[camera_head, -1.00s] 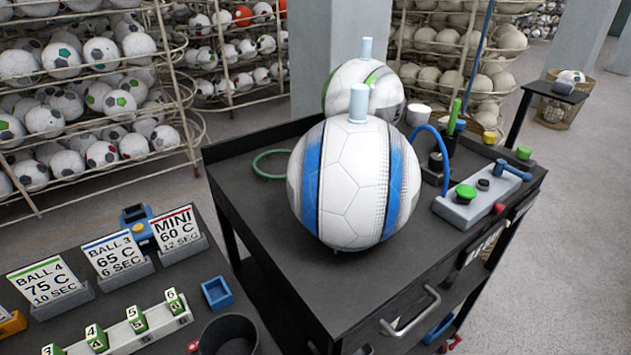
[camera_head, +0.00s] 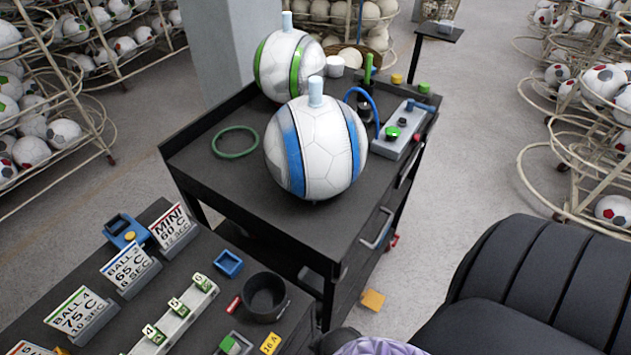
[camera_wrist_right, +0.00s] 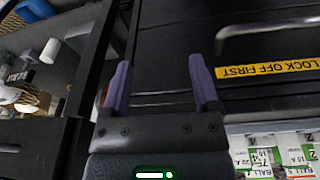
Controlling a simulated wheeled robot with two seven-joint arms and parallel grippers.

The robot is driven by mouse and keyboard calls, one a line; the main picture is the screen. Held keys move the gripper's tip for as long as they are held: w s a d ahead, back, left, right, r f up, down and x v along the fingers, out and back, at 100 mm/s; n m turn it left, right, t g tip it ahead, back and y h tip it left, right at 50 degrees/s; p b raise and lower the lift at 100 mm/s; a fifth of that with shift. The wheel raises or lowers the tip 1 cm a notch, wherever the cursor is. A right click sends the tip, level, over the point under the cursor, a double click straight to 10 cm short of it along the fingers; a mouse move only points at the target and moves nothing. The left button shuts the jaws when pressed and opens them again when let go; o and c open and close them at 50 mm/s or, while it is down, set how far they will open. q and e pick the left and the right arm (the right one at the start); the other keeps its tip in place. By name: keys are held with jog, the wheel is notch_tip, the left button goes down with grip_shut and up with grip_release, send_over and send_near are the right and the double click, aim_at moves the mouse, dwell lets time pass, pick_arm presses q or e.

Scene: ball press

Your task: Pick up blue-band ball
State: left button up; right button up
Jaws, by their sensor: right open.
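The blue-band ball (camera_head: 325,165) is white with blue stripes and rests on the black cart top, with a pale blue plug standing up from its top. A green-band ball (camera_head: 300,72) with a similar plug sits behind it. In the right wrist view my right gripper (camera_wrist_right: 157,78) is open and empty, its two purple fingers apart in front of dark cart surfaces. No ball shows between them. My left gripper is not in view.
A green ring (camera_head: 235,155) lies left of the ball. A grey control box (camera_head: 400,142) with a green button stands to its right. The front-left bench holds temperature signs (camera_head: 130,268) and a black cup (camera_head: 265,297). Ball racks (camera_head: 75,80) stand behind.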

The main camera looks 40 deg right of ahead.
jog(key=w+r+t+p, duration=0.15)
jog(key=r+p, duration=0.25)
jog(key=r, duration=0.5)
jog(key=w+d+r+p, duration=0.1)
jog(key=w+r+p, duration=0.15)
jog(key=r, duration=0.65)
jog(key=w+r+p, duration=0.1)
jog(key=r+p, duration=0.4)
jog(key=r, duration=0.3)
jog(key=m+t+h, duration=0.3)
jog(key=m+t, duration=0.1)
jog(key=t, duration=0.6)
send_near(319, 86)
jog(key=x, duration=1.1)
jog(key=shift+w+f+p, duration=0.1)
jog(key=shift+w+p, duration=0.05)
jog(key=shift+p, duration=0.2)
jog(key=shift+c, duration=0.4)
jog(key=shift+g, duration=0.25)
grip_shut()
